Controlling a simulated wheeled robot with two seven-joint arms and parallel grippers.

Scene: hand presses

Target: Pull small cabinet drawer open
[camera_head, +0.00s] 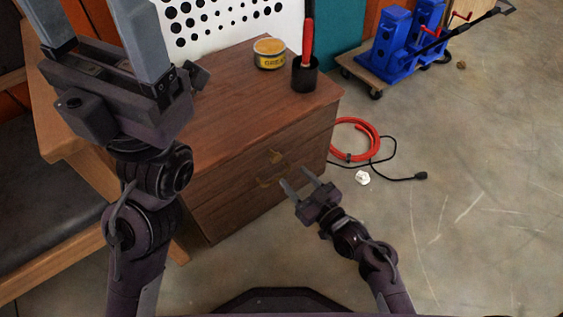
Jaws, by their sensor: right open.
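The small wooden cabinet (232,92) stands in the middle of the head view. Its front has two drawers, an upper drawer (232,173) and a lower drawer (228,210), and both look closed.
A yellow tin (269,53) and a black cup (304,75) with a red-handled tool stand on the cabinet top. A red hose coil (357,140) and a black cable lie on the floor at right. A bench (50,200) is at left. Floor at right is mostly clear.

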